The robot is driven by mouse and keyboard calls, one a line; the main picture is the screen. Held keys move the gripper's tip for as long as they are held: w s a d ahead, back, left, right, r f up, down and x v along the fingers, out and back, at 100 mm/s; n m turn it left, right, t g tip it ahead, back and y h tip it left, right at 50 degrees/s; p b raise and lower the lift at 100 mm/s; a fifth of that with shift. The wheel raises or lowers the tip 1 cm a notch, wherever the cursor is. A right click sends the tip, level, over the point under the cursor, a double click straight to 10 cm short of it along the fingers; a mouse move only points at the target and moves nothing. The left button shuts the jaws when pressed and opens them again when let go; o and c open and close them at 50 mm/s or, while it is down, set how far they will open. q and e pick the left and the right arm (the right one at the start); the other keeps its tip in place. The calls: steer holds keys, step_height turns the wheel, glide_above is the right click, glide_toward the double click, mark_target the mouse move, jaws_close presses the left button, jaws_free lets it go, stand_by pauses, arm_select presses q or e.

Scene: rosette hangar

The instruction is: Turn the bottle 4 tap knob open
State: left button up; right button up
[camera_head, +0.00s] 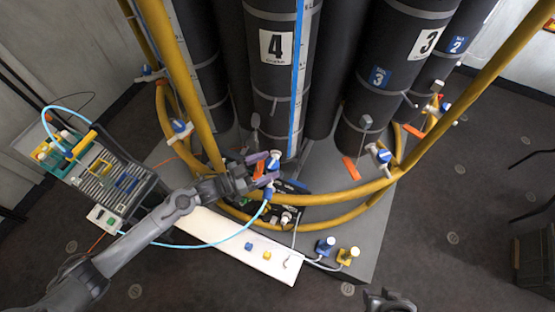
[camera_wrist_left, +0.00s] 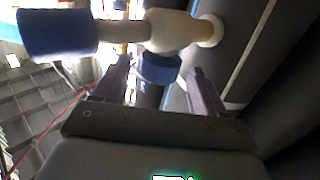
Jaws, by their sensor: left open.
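Bottle 4 (camera_head: 263,90) is a tall dark cylinder with a white number label, standing at the back centre. Its white and blue tap (camera_head: 274,160) sits low on its front. In the left wrist view, the pale tap body (camera_wrist_left: 172,32) crosses the top, with a large blue cylinder at its left end. A smaller blue tap knob (camera_wrist_left: 158,69) hangs below it. My left gripper (camera_head: 270,169) is open at the tap; its fingers (camera_wrist_left: 160,80) stand either side of the small knob, with a gap visible on the right. My right gripper (camera_head: 388,300) shows only partly at the bottom edge.
Yellow curved rails (camera_head: 330,198) ring the bottles. Bottle 3 (camera_head: 395,75) stands to the right with its own tap (camera_head: 380,155). A light blue hose (camera_head: 215,243) loops under my left arm.

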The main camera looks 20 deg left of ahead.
mark_target(277, 160)
arm_select(q)
steer(key=shift+x, duration=2.1)
steer(key=shift+c, duration=0.4)
steer(key=c, duration=0.9)
steer(key=shift+r+n+t+y+p, duration=0.2)
steer(key=shift+n+t+y+p, duration=0.7)
steer(key=shift+y+p, duration=0.3)
steer(key=shift+w+a+f+n+t+y+p, duration=0.15)
steer(key=shift+n+t+y+p, duration=0.15)
steer(key=shift+n+t+y, duration=0.4)
steer(key=o, duration=1)
